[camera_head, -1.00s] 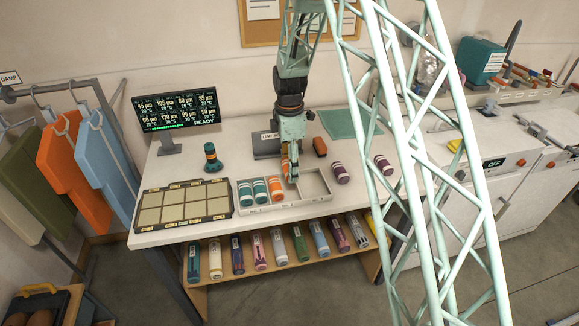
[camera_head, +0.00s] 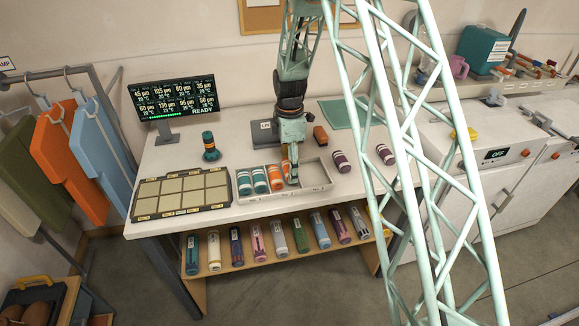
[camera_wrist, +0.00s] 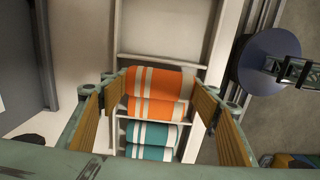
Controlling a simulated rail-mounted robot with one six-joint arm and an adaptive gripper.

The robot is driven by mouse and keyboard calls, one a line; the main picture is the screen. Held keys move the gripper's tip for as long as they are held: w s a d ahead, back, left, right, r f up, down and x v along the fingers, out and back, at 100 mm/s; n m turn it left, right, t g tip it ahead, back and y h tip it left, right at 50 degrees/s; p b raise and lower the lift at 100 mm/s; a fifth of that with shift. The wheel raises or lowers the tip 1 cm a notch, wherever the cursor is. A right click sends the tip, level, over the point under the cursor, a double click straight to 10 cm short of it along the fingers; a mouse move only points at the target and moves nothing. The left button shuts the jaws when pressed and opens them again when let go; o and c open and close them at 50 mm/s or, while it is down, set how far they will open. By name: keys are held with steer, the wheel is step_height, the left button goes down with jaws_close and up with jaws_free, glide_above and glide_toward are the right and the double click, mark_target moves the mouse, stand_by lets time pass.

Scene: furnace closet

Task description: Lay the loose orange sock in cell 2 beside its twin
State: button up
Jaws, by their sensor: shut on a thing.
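My gripper (camera_head: 291,178) points down over the grey divided tray (camera_head: 310,197) on the white counter. It is shut on a rolled orange sock with white stripes (camera_wrist: 160,83), which shows between the fingers in the wrist view. The twin orange sock (camera_head: 275,178) lies in the middle cell. In the wrist view the twin (camera_wrist: 155,109) lies right alongside the held sock, parallel to it. Two rolled teal socks (camera_head: 252,182) fill the left cell. The right cell is empty. My fingers partly hide the held sock in the head view, and whether it rests on the cell floor is unclear.
A sorting board (camera_head: 181,193), a teal-orange spool (camera_head: 210,147) and a display (camera_head: 177,100) stand left. Several rolls fill the shelf below.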

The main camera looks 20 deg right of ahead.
steer(key=shift+f+b, duration=0.45)
steer(key=shift+f, duration=0.45)
steer(key=o, duration=0.5)
steer(key=o, duration=0.6)
steer(key=shift+r, duration=0.15)
steer(key=shift+r, duration=5.8)
